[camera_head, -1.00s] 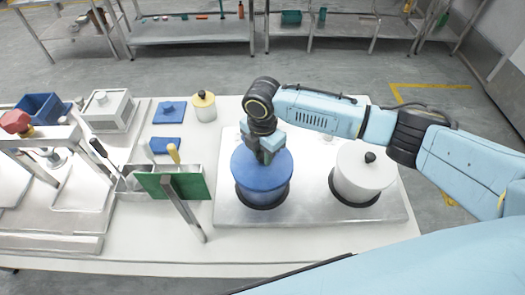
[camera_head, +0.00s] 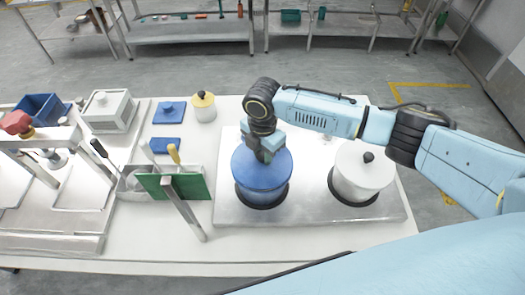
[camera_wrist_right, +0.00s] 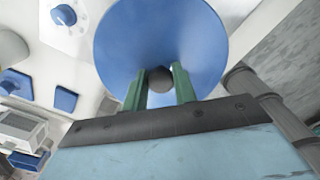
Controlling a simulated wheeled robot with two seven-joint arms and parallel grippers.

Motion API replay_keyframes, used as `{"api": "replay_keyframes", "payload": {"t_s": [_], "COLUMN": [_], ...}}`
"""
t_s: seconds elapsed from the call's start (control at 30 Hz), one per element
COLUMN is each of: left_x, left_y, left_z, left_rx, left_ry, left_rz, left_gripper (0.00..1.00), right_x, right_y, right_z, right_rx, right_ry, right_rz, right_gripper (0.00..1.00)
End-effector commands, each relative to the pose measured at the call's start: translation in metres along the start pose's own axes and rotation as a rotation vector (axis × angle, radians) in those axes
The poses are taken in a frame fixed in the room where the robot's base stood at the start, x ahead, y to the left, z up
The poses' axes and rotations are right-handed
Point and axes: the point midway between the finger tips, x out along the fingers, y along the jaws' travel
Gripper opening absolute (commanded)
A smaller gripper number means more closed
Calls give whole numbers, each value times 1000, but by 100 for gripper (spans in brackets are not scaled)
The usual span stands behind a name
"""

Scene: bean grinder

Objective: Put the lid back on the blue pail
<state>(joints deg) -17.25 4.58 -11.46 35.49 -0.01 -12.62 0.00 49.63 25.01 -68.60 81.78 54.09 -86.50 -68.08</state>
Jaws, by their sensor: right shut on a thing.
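The blue pail (camera_head: 262,192) stands on a metal plate at the middle of the table, in a dark ring. Its blue lid (camera_head: 277,172) is on top of it; in the head view it looks level and at the rim, but I cannot tell whether it is fully seated. My right gripper (camera_head: 266,153) is above the lid, pointing down. In the right wrist view its green fingers (camera_wrist_right: 160,85) are shut on the lid's dark round knob (camera_wrist_right: 160,79), with the blue lid (camera_wrist_right: 160,35) spread out beyond. My left gripper is not in view.
A white pot (camera_head: 362,178) with a black knob stands right of the pail on the metal plate (camera_head: 310,213). A grey holder with tools and a green panel (camera_head: 187,188) are to the left. A yellow-lidded jar (camera_head: 204,107) stands behind left.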

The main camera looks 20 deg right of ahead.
Motion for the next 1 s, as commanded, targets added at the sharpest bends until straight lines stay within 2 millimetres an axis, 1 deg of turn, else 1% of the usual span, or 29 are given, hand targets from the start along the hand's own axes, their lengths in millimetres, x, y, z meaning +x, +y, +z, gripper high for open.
{"api": "replay_keyframes", "payload": {"t_s": [0.27, 0.6, 1.0], "left_x": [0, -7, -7], "left_y": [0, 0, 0], "left_z": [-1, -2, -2], "left_rx": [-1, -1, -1], "left_ry": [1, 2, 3], "left_rz": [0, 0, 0], "left_gripper": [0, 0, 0], "right_x": [0, -1, 0], "right_y": [0, 0, 0], "right_z": [0, 0, 0], "right_rx": [0, -1, -1], "right_ry": [0, 1, 1], "right_rz": [0, 1, 0], "right_gripper": [5, 5, 5]}}
